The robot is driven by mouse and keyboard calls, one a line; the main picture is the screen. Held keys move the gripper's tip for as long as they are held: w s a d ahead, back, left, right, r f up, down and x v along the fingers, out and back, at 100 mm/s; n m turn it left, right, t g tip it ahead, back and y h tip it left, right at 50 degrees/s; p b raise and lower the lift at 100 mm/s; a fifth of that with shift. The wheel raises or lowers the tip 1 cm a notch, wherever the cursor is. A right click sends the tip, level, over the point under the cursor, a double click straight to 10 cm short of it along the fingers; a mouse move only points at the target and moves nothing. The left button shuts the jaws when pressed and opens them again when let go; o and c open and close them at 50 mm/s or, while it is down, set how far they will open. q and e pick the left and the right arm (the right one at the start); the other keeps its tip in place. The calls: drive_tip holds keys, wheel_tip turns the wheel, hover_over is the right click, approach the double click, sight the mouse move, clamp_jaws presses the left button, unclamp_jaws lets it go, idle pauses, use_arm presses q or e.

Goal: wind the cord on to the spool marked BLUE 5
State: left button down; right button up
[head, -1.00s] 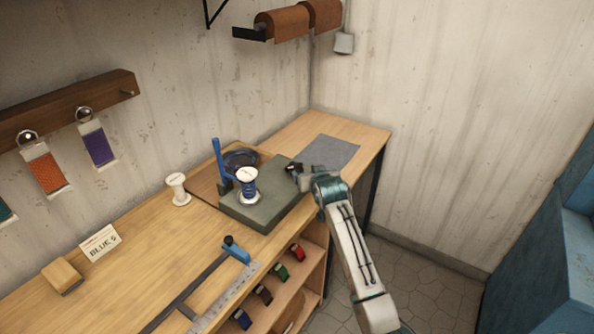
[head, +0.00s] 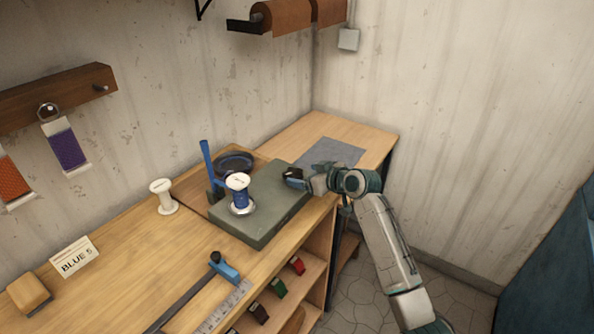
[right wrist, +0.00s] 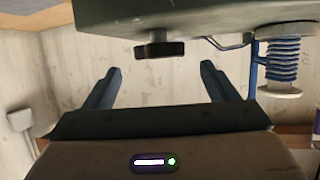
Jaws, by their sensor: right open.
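A white-ended spool (head: 239,198) wound with blue cord stands on the grey-green winder block (head: 262,228); it also shows at the right of the right wrist view (right wrist: 283,62). A blue post (head: 207,168) stands beside it, and a dish of dark blue cord (head: 235,162) lies behind. The card reading BLUE 5 (head: 75,257) stands on the bench at left. My right gripper (head: 291,178) is at the block's right end. My left gripper is not in view.
An empty white spool (head: 163,198) stands left of the winder. A grey mat (head: 330,152) lies clear at the far right, near the wall.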

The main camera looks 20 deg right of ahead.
sight(294, 173)
drive_tip(key=shift+p+x, duration=0.35)
drive_tip(key=shift+x, duration=1.85)
drive_tip(key=shift+f, duration=0.1)
drive_tip(key=c, duration=1)
